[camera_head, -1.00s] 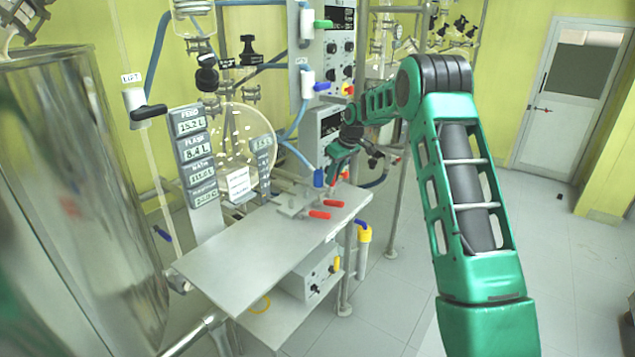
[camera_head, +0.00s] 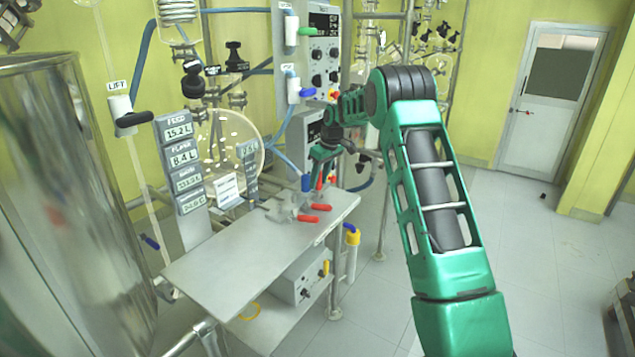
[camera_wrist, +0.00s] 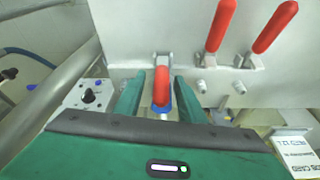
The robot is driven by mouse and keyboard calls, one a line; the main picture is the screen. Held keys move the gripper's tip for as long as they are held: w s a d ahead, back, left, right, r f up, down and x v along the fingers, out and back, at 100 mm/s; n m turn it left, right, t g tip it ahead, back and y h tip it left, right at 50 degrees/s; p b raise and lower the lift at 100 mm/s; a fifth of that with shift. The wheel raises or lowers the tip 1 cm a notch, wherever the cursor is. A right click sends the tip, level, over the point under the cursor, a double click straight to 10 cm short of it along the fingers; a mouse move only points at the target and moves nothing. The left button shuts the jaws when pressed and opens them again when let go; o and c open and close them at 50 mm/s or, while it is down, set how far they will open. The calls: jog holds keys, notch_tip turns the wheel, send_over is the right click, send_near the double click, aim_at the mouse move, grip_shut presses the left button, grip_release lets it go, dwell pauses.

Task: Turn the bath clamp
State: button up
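Several red-handled levers sit at the steel bench (camera_head: 235,262). In the head view, two red handles (camera_head: 321,207) (camera_head: 308,218) lie flat at its back right corner. The wrist view shows two long red handles (camera_wrist: 221,25) (camera_wrist: 275,27) on metal brackets. A third, short red handle (camera_wrist: 162,85) with a blue part under it stands between the fingers of my gripper (camera_wrist: 160,95). The fingers are apart, with a narrow gap visible beside the handle. In the head view my gripper (camera_head: 323,163) is small and partly hidden. I cannot tell which handle is the bath clamp.
A large steel vessel (camera_head: 75,215) fills the left. A round glass flask (camera_head: 229,140) and display panels (camera_head: 183,157) stand behind the bench. A control box (camera_head: 303,275) is below it.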

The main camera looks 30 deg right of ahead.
jog(key=v, duration=1)
jog(key=shift+r, duration=0.3)
jog(key=shift+s, duration=0.1)
